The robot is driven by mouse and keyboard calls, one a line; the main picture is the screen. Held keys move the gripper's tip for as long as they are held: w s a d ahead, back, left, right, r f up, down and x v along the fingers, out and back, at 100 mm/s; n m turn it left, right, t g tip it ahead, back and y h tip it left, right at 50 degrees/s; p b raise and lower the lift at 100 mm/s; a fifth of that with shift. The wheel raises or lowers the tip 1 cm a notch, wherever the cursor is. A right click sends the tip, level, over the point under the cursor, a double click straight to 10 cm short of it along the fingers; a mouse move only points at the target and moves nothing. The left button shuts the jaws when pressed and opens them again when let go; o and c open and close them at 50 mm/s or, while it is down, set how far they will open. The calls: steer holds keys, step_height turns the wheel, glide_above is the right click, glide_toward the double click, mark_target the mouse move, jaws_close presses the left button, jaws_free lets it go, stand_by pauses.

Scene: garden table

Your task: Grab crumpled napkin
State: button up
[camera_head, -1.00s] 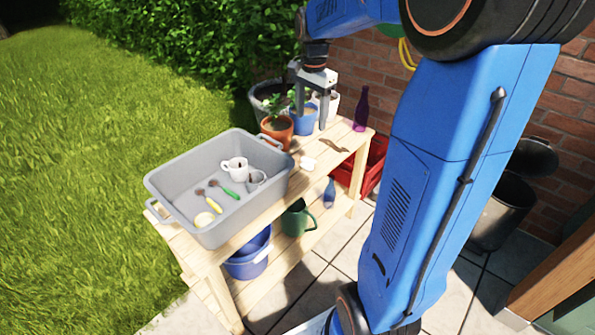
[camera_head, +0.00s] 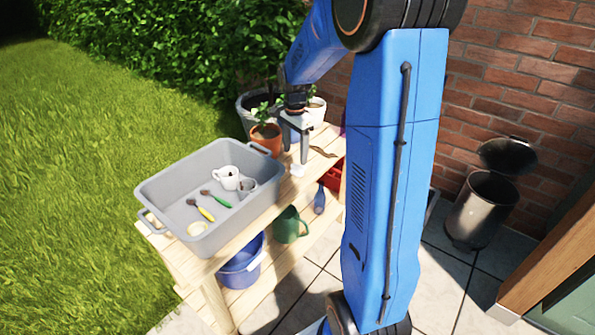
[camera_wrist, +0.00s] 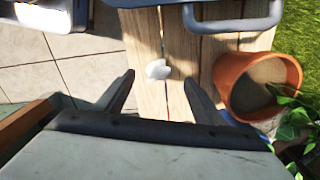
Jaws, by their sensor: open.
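The crumpled napkin (camera_head: 297,171) is a small white lump on the wooden table (camera_head: 254,226), just right of the grey tub. In the wrist view the napkin (camera_wrist: 158,69) lies on the planks ahead of my fingers, roughly between their lines. My gripper (camera_head: 296,158) points down above the table, close to the napkin in the head view. In the wrist view my gripper (camera_wrist: 158,82) has its two fingers spread wide with nothing between them. I cannot tell its exact height above the planks.
A grey tub (camera_head: 170,192) with mugs and brushes stands on the table. A terracotta pot (camera_wrist: 258,85) with a plant is close to the right finger in the wrist view. A green watering can (camera_head: 290,225) and blue bucket (camera_head: 241,262) sit on the lower shelf.

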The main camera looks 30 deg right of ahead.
mark_target(297, 166)
steer(key=shift+s+d+f, duration=0.1)
steer(key=shift+d+f, duration=0.05)
steer(key=shift+f, duration=1.6)
steer(key=shift+s+d+f, duration=0.1)
steer(key=shift+d+f, duration=0.05)
steer(key=shift+f, duration=1.55)
steer(key=c, duration=1.1)
